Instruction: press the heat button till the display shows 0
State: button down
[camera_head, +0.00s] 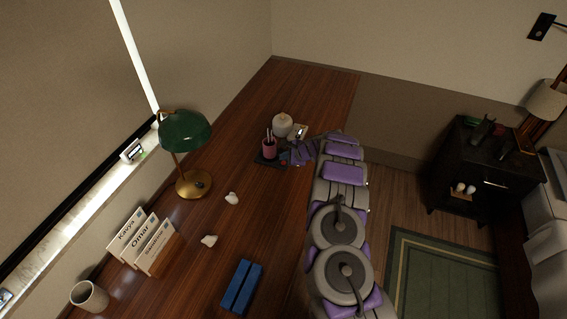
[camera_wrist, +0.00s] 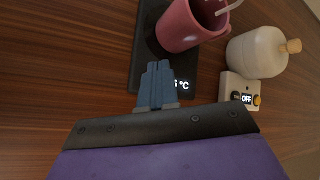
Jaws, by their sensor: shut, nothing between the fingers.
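A black warmer plate (camera_wrist: 146,45) lies on the wooden desk with a pink mug (camera_wrist: 186,26) standing on it. Its lit display (camera_wrist: 183,86) shows "°C" and a digit that looks like 5 or 6; my fingers hide the rest. My gripper (camera_wrist: 157,66) is shut and empty, with its blue fingertips over the plate just beside the mug. I cannot tell whether they touch the plate, and I cannot make out the heat button. In the head view, the mug (camera_head: 268,148) and plate (camera_head: 265,163) are left of my gripper (camera_head: 284,158).
Right of the mug stand a white corked jar (camera_wrist: 256,52) and a small white device (camera_wrist: 240,92) reading "OFF", close to my gripper. A green lamp (camera_head: 186,131), name cards (camera_head: 150,240), a blue box (camera_head: 240,287) and crumpled white pieces (camera_head: 232,198) are elsewhere on the desk.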

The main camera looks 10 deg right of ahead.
aim_at(285, 164)
jog(key=shift+r+p, duration=1.25)
jog(key=shift+r, duration=1.3)
dwell(0.9)
